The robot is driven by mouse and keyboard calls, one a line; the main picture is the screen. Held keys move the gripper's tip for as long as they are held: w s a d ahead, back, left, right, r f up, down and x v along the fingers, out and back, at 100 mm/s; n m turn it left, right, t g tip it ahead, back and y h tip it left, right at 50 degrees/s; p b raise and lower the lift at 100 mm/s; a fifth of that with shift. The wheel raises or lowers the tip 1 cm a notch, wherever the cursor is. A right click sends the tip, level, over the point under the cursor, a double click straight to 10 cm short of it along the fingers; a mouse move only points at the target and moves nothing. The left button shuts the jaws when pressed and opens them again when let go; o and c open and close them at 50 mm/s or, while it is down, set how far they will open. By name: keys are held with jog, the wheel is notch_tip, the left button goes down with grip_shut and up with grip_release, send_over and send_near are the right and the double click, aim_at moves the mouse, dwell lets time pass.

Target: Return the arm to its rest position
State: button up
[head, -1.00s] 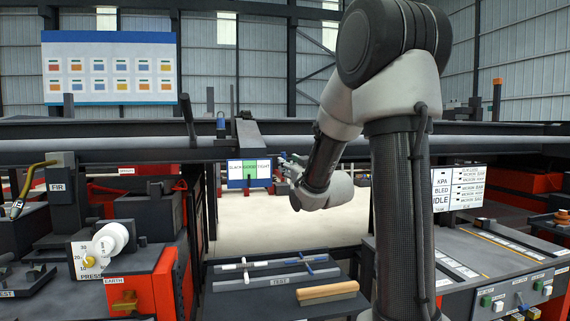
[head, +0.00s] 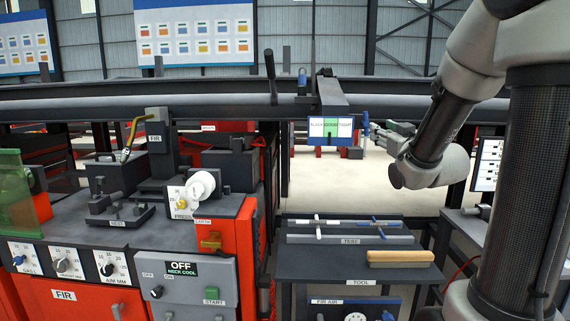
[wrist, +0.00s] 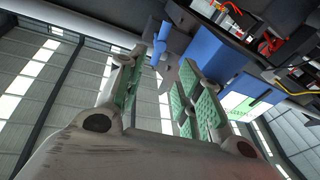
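My gripper (head: 385,133) shows in the head view on the end of my bent arm, just right of the small gauge screen (head: 331,128) and close to a blue upright handle (head: 365,124). In the wrist view my gripper (wrist: 158,85) has its two green-padded fingers spread apart. No object is held between them. A blue rod (wrist: 160,45) shows beyond the fingertips; I cannot tell how far it is from them. My arm is raised and folded at the right side of the head view.
A dark horizontal beam (head: 210,115) crosses behind my gripper. Below is a tool table (head: 330,265) with a wooden-handled brush (head: 400,257) and thin rods. At left stand an orange-and-grey bench (head: 245,245) and a control box (head: 190,283). Pale floor lies open behind the screen.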

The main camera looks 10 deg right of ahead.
jog(key=s+d+f+m+g+h, duration=0.1)
jog(key=s+d+f+m+g, duration=0.15)
jog(key=f+g, duration=0.75)
jog(key=s+a+f+g, duration=0.1)
jog(key=s+f+g, duration=0.1)
jog(key=s+f, duration=0.6)
jog(key=s+a+r+g+y, duration=0.1)
jog(key=s+a+r, duration=0.2)
jog(key=s, duration=0.6)
jog(key=s+a+r+n+g+y, duration=0.1)
jog(key=s+a+r+g, duration=0.1)
jog(key=s+a, duration=0.5)
jog(key=shift+s+a+r, duration=0.35)
jog(key=shift+s+r, duration=0.05)
jog(key=shift+s, duration=0.75)
